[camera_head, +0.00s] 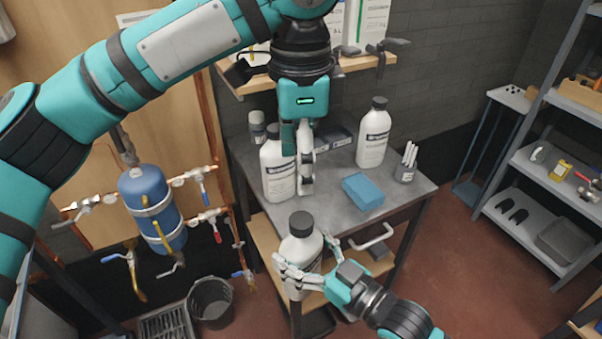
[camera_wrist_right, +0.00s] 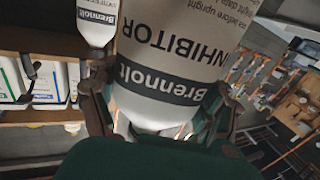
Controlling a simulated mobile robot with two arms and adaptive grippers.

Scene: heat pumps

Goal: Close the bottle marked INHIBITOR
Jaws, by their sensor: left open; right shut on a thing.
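The white bottle marked INHIBITOR (camera_head: 300,250) has a dark cap (camera_head: 301,223) at its top. Its printed label fills the middle of the right wrist view (camera_wrist_right: 180,60). My right gripper (camera_head: 308,264) is shut around the bottle's body and holds it nearly upright in front of the table. I cannot tell how tightly the cap sits. My left gripper (camera_head: 304,180) is open, points down and is above and behind the held bottle, apart from its cap. It partly covers another white bottle (camera_head: 276,174) on the table.
The grey table (camera_head: 405,198) also bears a white bottle with a dark cap (camera_head: 373,135), a blue block (camera_head: 363,191), and a cup of markers (camera_head: 406,167). A blue tank with pipes (camera_head: 150,205) is at left. A bucket (camera_head: 210,302) stands on the floor.

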